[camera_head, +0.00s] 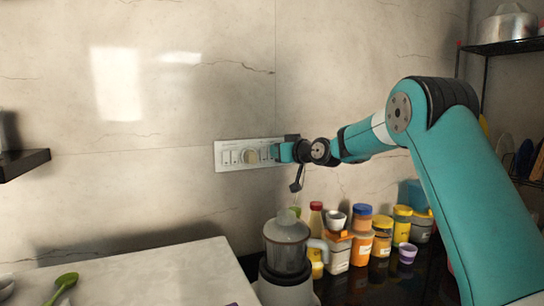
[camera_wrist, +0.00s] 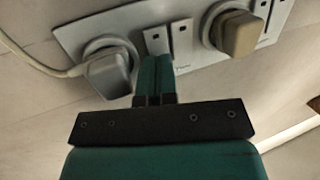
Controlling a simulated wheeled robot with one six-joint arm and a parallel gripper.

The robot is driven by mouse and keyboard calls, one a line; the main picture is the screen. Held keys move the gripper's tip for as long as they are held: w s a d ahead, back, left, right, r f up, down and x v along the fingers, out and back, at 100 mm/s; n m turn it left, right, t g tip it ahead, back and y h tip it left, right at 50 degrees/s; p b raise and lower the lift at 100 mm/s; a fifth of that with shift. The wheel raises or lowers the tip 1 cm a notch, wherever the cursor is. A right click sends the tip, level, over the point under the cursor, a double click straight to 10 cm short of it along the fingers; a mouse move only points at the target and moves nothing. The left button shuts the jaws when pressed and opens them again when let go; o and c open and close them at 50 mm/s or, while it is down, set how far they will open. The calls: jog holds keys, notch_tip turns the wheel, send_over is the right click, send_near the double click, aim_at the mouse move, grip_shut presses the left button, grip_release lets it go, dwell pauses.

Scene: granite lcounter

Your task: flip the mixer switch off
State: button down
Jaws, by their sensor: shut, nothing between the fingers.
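A white switch panel (camera_head: 226,155) is on the tiled wall. It fills the top of the wrist view (camera_wrist: 75,38), with a grey plug (camera_wrist: 108,75) on a white cable at left and a beige plug (camera_wrist: 235,34) at right. A pair of rocker switches (camera_wrist: 181,42) sits between the plugs. My gripper (camera_wrist: 155,62) is shut and empty, its fingertips at the lower end of this pair; whether they touch is unclear. In the head view my gripper (camera_head: 284,152) covers the panel's right end. The mixer (camera_head: 287,247) stands on the counter below.
Several jars and bottles, among them an orange-lidded jar (camera_head: 338,250) and a yellow-lidded jar (camera_head: 402,224), stand right of the mixer. A pale counter (camera_head: 160,275) with a green spoon (camera_head: 64,283) is at lower left.

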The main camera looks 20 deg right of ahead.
jog(key=a+f+b+v, duration=0.1)
jog(key=b+v, duration=0.7)
jog(key=v, duration=0.3)
jog(key=shift+s+d+r, duration=0.15)
jog(key=shift+s+r, duration=0.2)
jog(key=shift+s, duration=0.2)
dwell(0.4)
